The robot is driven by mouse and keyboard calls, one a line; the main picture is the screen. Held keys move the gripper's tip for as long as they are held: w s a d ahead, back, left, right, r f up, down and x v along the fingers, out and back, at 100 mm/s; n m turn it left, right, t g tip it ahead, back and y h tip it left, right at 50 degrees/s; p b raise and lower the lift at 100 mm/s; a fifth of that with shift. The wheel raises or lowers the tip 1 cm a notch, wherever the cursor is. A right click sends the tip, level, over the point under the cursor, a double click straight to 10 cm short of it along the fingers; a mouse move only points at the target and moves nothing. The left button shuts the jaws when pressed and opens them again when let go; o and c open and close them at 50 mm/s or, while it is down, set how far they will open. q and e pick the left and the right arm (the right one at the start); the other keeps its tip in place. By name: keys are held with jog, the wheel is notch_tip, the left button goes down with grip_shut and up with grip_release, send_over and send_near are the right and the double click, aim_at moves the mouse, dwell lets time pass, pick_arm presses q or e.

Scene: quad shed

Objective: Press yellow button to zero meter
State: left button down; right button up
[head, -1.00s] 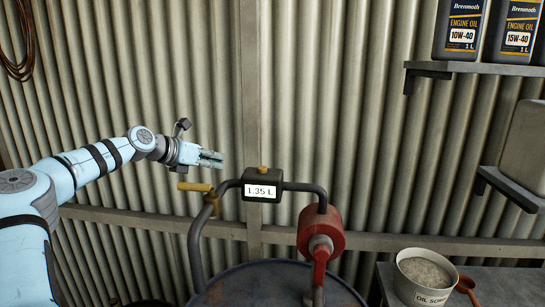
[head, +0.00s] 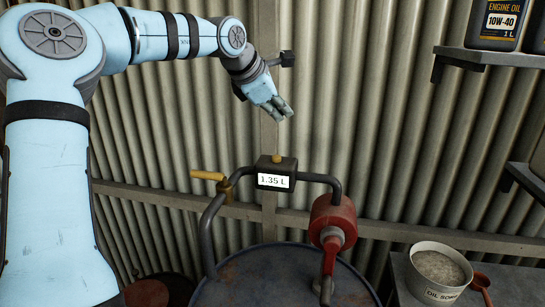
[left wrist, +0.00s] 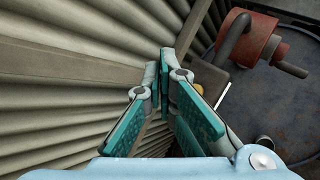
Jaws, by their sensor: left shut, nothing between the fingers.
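The yellow button (head: 277,159) sits on top of the dark meter box (head: 276,172), whose display reads 1.35 L. My left gripper (head: 286,112) is shut and empty, tilted down above the button, with a gap between them in the head view. In the left wrist view its fingertips (left wrist: 165,55) meet, and part of the yellow button (left wrist: 198,89) shows just right of the fingers. My right gripper is not in view.
A red pump (head: 333,221) and bent pipes stand on a drum (head: 260,275). A yellow-handled valve (head: 208,175) is left of the meter. The corrugated wall is close behind. A tub of granules (head: 440,268) and shelves are at right.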

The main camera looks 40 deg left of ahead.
pick_arm(q)
jog(key=b, duration=0.5)
send_over(279, 158)
notch_tip(279, 158, down, 7)
jog(key=shift+a+r, duration=0.15)
jog(key=shift+f, duration=0.4)
jog(key=shift+w, duration=0.1)
dwell(0.5)
jog(key=shift+f+b, duration=0.35)
jog(key=shift+b, duration=0.1)
